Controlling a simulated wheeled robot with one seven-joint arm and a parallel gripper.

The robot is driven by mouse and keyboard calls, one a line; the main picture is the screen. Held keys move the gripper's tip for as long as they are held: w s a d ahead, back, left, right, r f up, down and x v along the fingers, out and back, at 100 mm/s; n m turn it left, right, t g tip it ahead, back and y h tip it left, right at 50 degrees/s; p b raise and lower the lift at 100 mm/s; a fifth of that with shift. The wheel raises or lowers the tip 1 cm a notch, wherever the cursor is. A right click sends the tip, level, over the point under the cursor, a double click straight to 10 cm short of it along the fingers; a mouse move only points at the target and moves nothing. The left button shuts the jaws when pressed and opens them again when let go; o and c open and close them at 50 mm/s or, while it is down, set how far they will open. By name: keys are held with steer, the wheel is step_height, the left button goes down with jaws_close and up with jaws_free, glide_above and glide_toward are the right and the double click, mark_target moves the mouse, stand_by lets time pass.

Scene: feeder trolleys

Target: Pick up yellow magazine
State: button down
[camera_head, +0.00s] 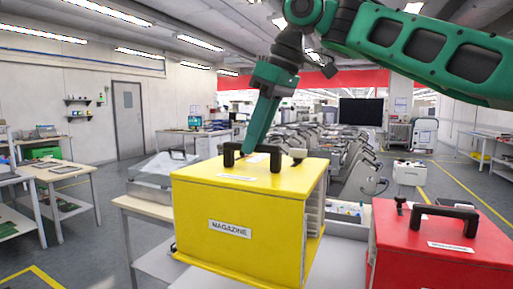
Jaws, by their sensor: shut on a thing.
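The yellow magazine (240,215) is a large box in the middle of the head view, with a "MAGAZINE" label on its front and a black handle on top (240,148). My green gripper (252,150) reaches down from above and is shut on the handle. The fingertips are partly hidden by the handle. The magazine is upright, over a light grey surface (345,262). I cannot tell whether its base touches that surface.
A red magazine (440,262) with a black handle stands close on the right. A pale table (150,208) with a grey case (160,165) is behind on the left. Another workbench (70,172) stands at the far left. Open floor lies between the tables.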

steer(key=shift+r, duration=2.55)
